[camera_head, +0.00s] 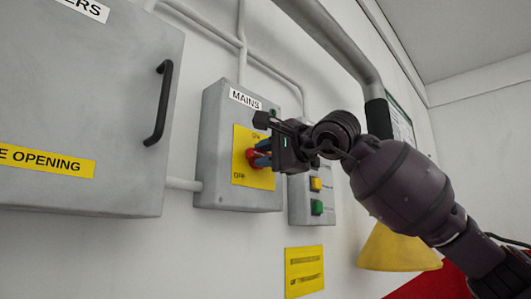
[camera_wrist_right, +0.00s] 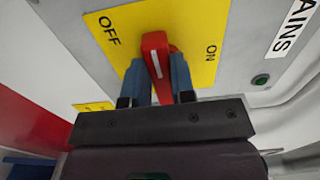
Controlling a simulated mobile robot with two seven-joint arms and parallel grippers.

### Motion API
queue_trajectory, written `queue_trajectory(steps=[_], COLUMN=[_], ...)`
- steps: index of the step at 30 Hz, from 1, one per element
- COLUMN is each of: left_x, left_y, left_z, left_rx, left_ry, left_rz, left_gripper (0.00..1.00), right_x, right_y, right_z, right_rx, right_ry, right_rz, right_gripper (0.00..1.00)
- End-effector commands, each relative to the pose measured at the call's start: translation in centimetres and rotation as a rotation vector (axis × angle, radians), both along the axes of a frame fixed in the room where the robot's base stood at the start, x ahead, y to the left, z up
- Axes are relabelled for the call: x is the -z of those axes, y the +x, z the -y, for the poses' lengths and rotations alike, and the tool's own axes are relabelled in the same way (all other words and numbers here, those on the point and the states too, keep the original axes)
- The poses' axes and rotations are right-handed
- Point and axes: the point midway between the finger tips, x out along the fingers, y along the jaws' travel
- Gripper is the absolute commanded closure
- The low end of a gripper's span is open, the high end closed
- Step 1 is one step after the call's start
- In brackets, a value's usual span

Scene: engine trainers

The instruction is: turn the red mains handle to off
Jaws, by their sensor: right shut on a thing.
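The red mains handle (camera_head: 252,158) is on a yellow plate (camera_head: 242,141) on the grey box labelled MAINS (camera_head: 212,150). My right gripper (camera_head: 262,154) is at the handle and partly hides it. In the right wrist view, the blue fingers of my right gripper (camera_wrist_right: 161,78) are shut on the red handle (camera_wrist_right: 156,47), one on each side. The handle's white line stands nearly upright in that view, between the words OFF and ON. My left gripper is not in view.
A grey cabinet (camera_head: 85,110) with a black pull handle (camera_head: 158,103) stands at the left. A small box with yellow and green buttons (camera_head: 316,206) is just right of the mains box, behind my arm. A yellow cone-shaped thing (camera_head: 398,250) is below my forearm.

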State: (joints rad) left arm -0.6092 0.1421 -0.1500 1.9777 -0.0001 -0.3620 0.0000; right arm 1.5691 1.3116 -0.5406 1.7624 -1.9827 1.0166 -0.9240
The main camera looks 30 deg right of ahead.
Motion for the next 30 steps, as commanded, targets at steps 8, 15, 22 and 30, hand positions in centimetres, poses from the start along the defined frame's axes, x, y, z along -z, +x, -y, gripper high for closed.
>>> queue_trajectory(steps=[8, 15, 22, 30], left_x=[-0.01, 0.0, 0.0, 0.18], left_y=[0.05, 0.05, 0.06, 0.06], left_z=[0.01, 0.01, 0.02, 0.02], left_rx=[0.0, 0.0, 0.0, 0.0], left_ry=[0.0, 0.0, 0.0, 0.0], left_rz=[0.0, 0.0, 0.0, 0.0], left_gripper=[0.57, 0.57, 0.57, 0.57], right_x=[0.06, 0.07, 0.05, 0.05], right_y=[-0.01, 0.0, 0.01, -0.43], right_z=[-0.02, -0.03, -0.01, 0.18], right_rx=[0.0, 0.0, 0.0, 0.001], right_ry=[-0.014, -0.014, -0.014, -0.012], right_rz=[0.005, 0.004, 0.004, 0.005], right_gripper=[1.0, 0.72, 0.51, 0.51])
